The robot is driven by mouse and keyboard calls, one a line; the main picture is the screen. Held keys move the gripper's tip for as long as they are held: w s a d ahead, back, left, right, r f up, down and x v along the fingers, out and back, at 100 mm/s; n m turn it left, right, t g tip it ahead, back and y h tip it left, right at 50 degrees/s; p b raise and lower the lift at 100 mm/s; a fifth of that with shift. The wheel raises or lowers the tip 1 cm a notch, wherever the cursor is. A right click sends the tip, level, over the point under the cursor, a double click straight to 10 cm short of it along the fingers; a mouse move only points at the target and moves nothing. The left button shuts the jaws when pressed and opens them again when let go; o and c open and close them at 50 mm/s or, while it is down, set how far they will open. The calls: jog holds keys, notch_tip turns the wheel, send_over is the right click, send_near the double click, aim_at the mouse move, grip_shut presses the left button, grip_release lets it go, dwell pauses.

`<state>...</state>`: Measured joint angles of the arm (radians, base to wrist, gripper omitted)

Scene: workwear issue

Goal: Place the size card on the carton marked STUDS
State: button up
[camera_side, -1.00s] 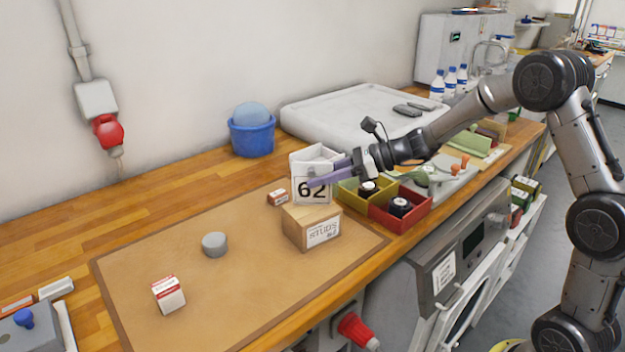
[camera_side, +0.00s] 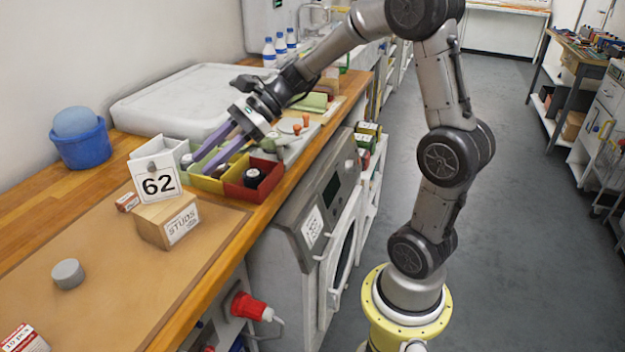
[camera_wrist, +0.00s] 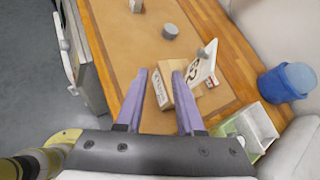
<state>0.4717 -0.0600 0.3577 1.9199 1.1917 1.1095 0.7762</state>
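The white size card (camera_side: 157,184), marked 62, stands upright, leaning slightly, and appears to rest on top of the wooden carton marked STUDS (camera_side: 168,220). In the wrist view the card (camera_wrist: 203,68) is at the right edge of the carton (camera_wrist: 182,100); their exact contact is hard to tell. My gripper (camera_side: 201,166), with purple fingers, is open and empty above the coloured bins, right of and behind the card. In the wrist view my gripper (camera_wrist: 158,74) shows a clear gap between its fingertips, with nothing gripped.
Yellow (camera_side: 210,184) and red (camera_side: 238,191) bins stand right of the carton, with a white bin (camera_side: 184,149) behind. A small box (camera_side: 127,202) lies left of the carton. A grey cylinder (camera_side: 68,274) is on the brown mat (camera_side: 105,235). A blue bucket (camera_side: 82,150) stands behind.

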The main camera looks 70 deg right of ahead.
jog(key=s+a+n+g+h, duration=0.2)
jog(key=s+n, duration=0.4)
jog(key=s, duration=0.1)
jog(key=s+a+n+g+h, duration=0.1)
jog(key=s+a+n+h, duration=0.15)
jog(key=s+n, duration=0.45)
jog(key=s+d+f+n+t+h, duration=0.1)
jog(key=s+d+n+h, duration=0.3)
jog(key=s+n, duration=0.5)
jog(key=shift+s+d+h, duration=0.25)
jog(key=shift+d+h, duration=0.1)
jog(key=shift+d, duration=0.05)
